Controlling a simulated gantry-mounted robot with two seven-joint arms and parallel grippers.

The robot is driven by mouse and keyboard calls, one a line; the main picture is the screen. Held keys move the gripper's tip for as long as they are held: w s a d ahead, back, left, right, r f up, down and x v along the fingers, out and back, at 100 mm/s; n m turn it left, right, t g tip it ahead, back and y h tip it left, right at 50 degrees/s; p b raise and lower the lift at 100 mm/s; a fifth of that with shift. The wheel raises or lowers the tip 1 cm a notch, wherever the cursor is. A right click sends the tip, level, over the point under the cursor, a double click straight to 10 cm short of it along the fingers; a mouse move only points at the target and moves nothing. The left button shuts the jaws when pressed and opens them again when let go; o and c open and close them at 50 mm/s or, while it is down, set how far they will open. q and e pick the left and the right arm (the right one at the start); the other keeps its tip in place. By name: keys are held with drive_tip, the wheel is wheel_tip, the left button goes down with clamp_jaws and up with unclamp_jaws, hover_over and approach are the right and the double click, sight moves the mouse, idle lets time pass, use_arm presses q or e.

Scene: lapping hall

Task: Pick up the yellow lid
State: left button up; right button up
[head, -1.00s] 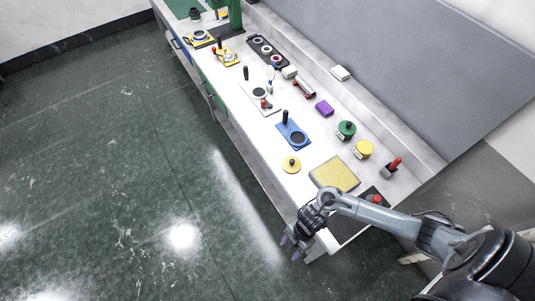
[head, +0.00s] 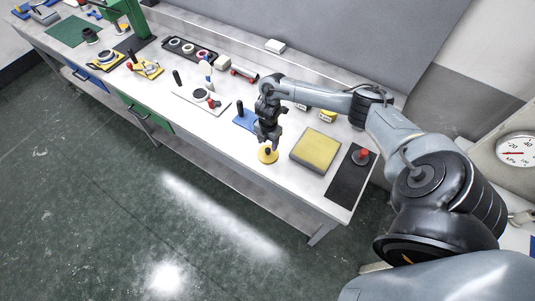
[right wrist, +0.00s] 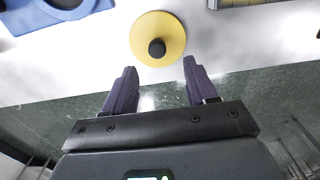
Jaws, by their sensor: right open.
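The yellow lid (head: 268,156) is a round disc with a dark knob in its middle. It lies on the white bench top near the front edge. In the right wrist view the yellow lid (right wrist: 158,30) is just beyond the fingertips, roughly centred between them. My right gripper (head: 268,144) is above the lid in the head view and hides part of it. In the right wrist view my right gripper (right wrist: 158,75) is open and empty, with its dark fingers apart. My left gripper is not in view.
A yellow pad (head: 317,149) lies right of the lid, and a black mat (head: 346,186) with a red-knobbed piece is further right. A blue plate (head: 243,119) is left of the lid, partly hidden by my arm. The bench's front edge is close to the lid.

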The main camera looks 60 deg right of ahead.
sight(268, 149)
drive_tip(key=shift+w+d+f+b, duration=0.1)
drive_tip(key=shift+f+b, duration=0.05)
drive_tip(key=shift+f, duration=1.6)
drive_tip(key=shift+w+d+f+b, duration=0.1)
drive_tip(key=shift+f+b, duration=0.05)
drive_tip(key=shift+f, duration=1.55)
clamp_jaws()
drive_tip(key=shift+r, duration=0.2)
